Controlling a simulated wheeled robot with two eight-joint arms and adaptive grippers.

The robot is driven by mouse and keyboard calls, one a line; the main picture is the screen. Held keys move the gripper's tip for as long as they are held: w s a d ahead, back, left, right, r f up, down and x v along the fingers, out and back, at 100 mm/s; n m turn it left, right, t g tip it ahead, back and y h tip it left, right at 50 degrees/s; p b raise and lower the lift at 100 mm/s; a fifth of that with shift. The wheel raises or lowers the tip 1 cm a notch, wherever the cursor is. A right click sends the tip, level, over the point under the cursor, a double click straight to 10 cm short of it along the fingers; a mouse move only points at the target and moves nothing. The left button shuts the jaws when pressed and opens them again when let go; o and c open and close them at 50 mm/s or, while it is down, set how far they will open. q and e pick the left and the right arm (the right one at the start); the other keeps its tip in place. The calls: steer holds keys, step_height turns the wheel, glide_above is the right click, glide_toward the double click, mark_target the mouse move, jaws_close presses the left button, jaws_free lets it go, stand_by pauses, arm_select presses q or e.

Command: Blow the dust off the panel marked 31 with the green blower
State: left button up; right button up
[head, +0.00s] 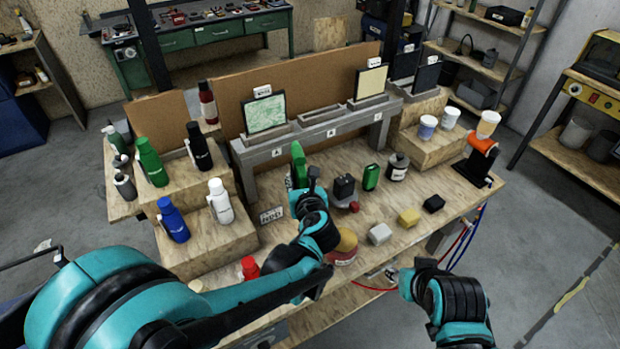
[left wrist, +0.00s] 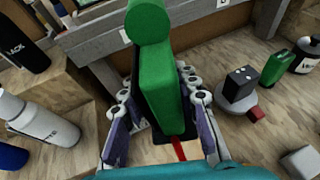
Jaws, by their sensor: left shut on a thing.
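My left gripper (head: 306,186) is shut on the green blower (head: 299,164), which stands upright above the table in front of the grey rack. In the left wrist view the fingers (left wrist: 160,130) sit either side of the blower's green body (left wrist: 155,80); a red part shows below it. A panel with a green-streaked face (head: 265,113) stands at the rack's left end. A cream panel (head: 370,82) and a dark panel (head: 426,76) stand further right. Their small labels are too small to read. My right gripper (head: 418,277) is low at the table's front; its fingers are unclear.
The grey rack (head: 330,134) spans the table's back. Bottles, including a white one (head: 220,201) and a blue one (head: 173,220), stand on wooden steps at left. A dark-topped object (head: 344,187), a green container (head: 371,177) and several blocks lie right of my left gripper.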

arm_select(q)
steer(key=s+a+p, duration=0.1)
steer(key=s+a, duration=0.8)
steer(key=a, duration=0.4)
steer(key=shift+a+p, duration=0.3)
steer(key=shift+a, duration=0.05)
steer(key=shift+s, duration=0.1)
